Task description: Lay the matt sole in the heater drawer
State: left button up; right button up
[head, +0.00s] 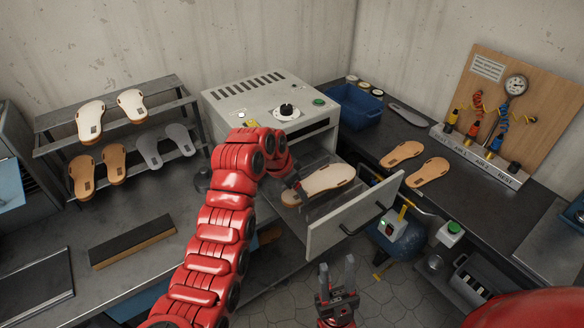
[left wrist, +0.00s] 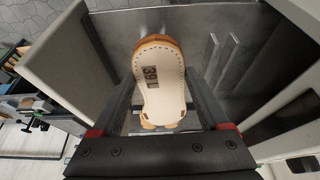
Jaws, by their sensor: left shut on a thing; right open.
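A pale sole with a tan edge (head: 328,180) is in the opened heater drawer (head: 338,232), over its slatted bottom. My left gripper (head: 297,190) reaches in from the left and is shut on this sole. In the left wrist view the sole (left wrist: 160,88) lies between the two dark fingers, its stitched pale face and printed mark showing. I cannot tell whether the sole touches the drawer bottom. The left fingertips are partly hidden in the head view. My right gripper (head: 337,265) is open and empty, in front of the drawer.
The grey heater (head: 255,98) stands behind the drawer. A rack (head: 115,125) with several soles stands at left. Tan soles (head: 428,172), a blue bin (head: 354,105) and a gauge board (head: 530,100) are at right. A dark block (head: 132,240) lies on the left bench.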

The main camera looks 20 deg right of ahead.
pick_arm(q)
jog(key=shift+d+r, duration=0.15)
jog(key=shift+d, duration=0.2)
jog(key=shift+s+f+m, duration=0.3)
jog(key=shift+s+f, duration=0.05)
jog(key=shift+f, duration=0.1)
notch_tip(320, 180, down, 4)
jog(key=shift+f, duration=0.25)
jog(key=d+b, duration=0.1)
jog(key=w+d+b, duration=0.1)
jog(key=b, duration=0.1)
jog(key=d+f+b, duration=0.1)
jog(key=b, duration=0.1)
jog(key=shift+w+d, duration=0.25)
jog(key=shift+w, duration=0.05)
jog(key=shift+d+b, duration=0.15)
jog(key=shift+b, duration=0.35)
jog(key=shift+d+r+b, duration=0.15)
jog(key=shift+b, duration=0.2)
jog(key=shift+f+b, duration=0.25)
jog(key=shift+b, duration=0.1)
jog(key=o, duration=1.3)
